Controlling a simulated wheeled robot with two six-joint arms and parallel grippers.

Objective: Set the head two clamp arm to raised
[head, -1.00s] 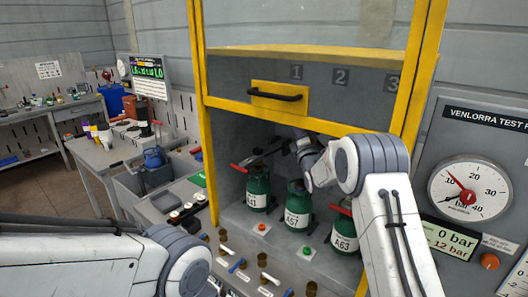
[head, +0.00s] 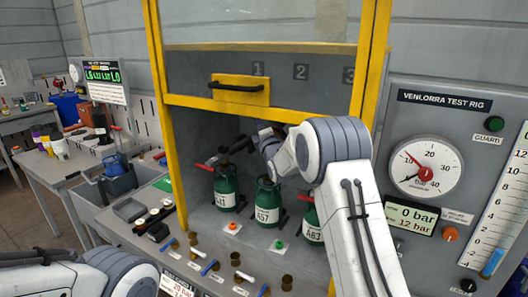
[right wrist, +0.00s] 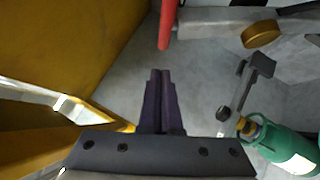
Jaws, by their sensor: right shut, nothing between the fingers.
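Three green cylinders stand in the yellow-framed bay under the numbers 1, 2 and 3. The middle cylinder (head: 267,205), labelled A57, is under number 2. Its clamp arm is mostly hidden behind my right arm in the head view. My right gripper (right wrist: 162,75) is shut and empty. In the right wrist view a red handle (right wrist: 168,24) is just beyond its fingertips, apart from them in the picture. A dark lever (right wrist: 246,85) and a green cylinder (right wrist: 290,150) lie to the right; I cannot tell which head they belong to. My left gripper is out of view.
The yellow frame post (head: 172,120) bounds the bay on the left. Valves and a black strip (head: 155,218) sit on the front deck. A gauge (head: 427,166) is on the right panel.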

